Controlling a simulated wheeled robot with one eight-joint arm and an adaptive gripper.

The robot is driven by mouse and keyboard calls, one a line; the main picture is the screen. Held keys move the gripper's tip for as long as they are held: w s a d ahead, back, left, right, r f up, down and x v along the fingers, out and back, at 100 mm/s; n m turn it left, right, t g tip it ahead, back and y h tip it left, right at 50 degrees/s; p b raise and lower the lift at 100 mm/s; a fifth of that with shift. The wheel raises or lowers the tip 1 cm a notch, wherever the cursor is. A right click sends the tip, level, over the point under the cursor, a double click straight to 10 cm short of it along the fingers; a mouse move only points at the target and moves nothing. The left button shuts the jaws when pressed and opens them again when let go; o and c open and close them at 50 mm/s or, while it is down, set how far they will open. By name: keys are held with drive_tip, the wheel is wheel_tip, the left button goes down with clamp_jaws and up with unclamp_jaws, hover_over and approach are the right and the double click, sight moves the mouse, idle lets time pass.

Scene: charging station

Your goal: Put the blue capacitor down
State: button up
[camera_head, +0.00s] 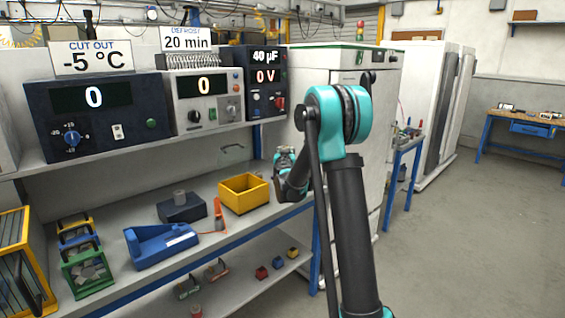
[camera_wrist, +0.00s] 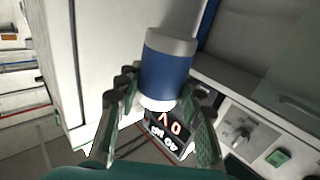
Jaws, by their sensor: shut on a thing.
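The blue capacitor (camera_wrist: 167,75) is a blue cylinder with a grey end, seen in the wrist view between the two fingers of my gripper (camera_wrist: 160,103). My gripper is shut on it and holds it up in the air. In the head view my gripper (camera_head: 284,160) is beside the right end of the workbench, right of the yellow bin. The capacitor cannot be made out there. The workbench (camera_head: 130,190) has a pale top. A capacitor tester (camera_head: 252,82) on the upper shelf reads 40 µF and 0 V; its display also shows in the wrist view (camera_wrist: 168,132).
On the workbench are a yellow bin (camera_head: 244,193), a dark block (camera_head: 181,208) with a grey cylinder, a blue tray (camera_head: 160,244) and coloured crates (camera_head: 86,268) at left. A white cabinet (camera_head: 385,110) stands behind my arm. Open floor (camera_head: 470,240) lies right.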

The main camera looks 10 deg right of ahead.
drive_tip(key=s+d+f+n+y, duration=0.1)
drive_tip(key=s+d+f, duration=0.3)
drive_tip(key=s+f, duration=0.5)
drive_tip(key=shift+f+n+y, duration=0.4)
drive_tip(key=shift+f+y, duration=0.4)
drive_tip(key=shift+y, duration=0.1)
drive_tip(key=shift+s, duration=0.1)
